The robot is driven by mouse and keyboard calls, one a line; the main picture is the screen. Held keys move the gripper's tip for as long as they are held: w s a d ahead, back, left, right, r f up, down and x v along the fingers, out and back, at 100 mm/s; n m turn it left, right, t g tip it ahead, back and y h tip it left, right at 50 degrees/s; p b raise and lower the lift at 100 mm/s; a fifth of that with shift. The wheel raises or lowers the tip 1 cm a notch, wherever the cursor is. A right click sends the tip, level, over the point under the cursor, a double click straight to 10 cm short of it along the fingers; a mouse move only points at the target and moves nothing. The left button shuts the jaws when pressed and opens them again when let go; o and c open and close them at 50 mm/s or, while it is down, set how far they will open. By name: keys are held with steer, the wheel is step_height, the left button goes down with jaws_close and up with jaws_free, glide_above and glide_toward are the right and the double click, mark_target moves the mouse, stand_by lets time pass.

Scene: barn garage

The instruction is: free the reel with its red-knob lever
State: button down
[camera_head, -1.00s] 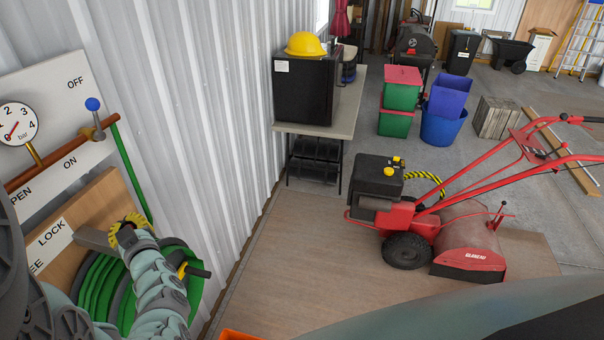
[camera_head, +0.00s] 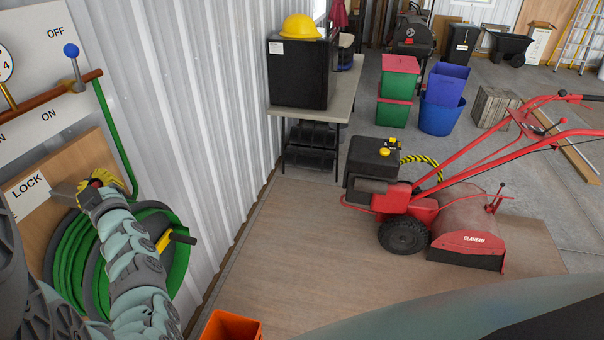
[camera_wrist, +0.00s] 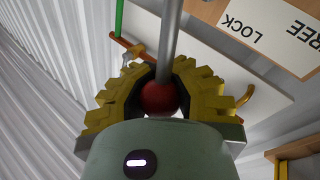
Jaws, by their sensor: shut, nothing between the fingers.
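The red knob (camera_wrist: 160,97) sits at the end of the lever's grey rod (camera_wrist: 170,40) in the wrist view, framed by the yellow fingers of my gripper (camera_wrist: 160,88). My gripper is shut with no grip on the knob; whether they touch is unclear. In the head view my gripper (camera_head: 98,180) is at the grey lever part (camera_head: 65,191), beside the LOCK label (camera_head: 27,186), and hides the knob. The reel (camera_head: 178,265) with green hose is below, partly behind my arm. The FREE label (camera_wrist: 303,33) shows in the wrist view.
A valve lever with a blue knob (camera_head: 71,50) and a green pipe are above the reel. A black handle (camera_head: 181,239) projects from the reel. An orange bin (camera_head: 230,326) stands low in front. A red tiller (camera_head: 410,205) is right; floor between is clear.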

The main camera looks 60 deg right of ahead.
steer(key=s+a+f+n+t+y+b, duration=0.2)
steer(key=a+n+t+y+b, duration=0.3)
steer(key=n+b, duration=0.7)
steer(key=b, duration=1.1)
steer(key=shift+a+f+y+b, duration=0.25)
steer(key=shift+f+y+b, duration=0.05)
steer(key=shift+r, duration=0.1)
steer(key=c, duration=1.7)
jaws_free()
steer(key=o, duration=0.3)
steer(key=shift+s+f, duration=0.15)
steer(key=shift+f, duration=0.1)
steer(key=o, duration=0.7)
steer(key=shift+d+f, duration=0.1)
steer(key=shift+f, duration=0.15)
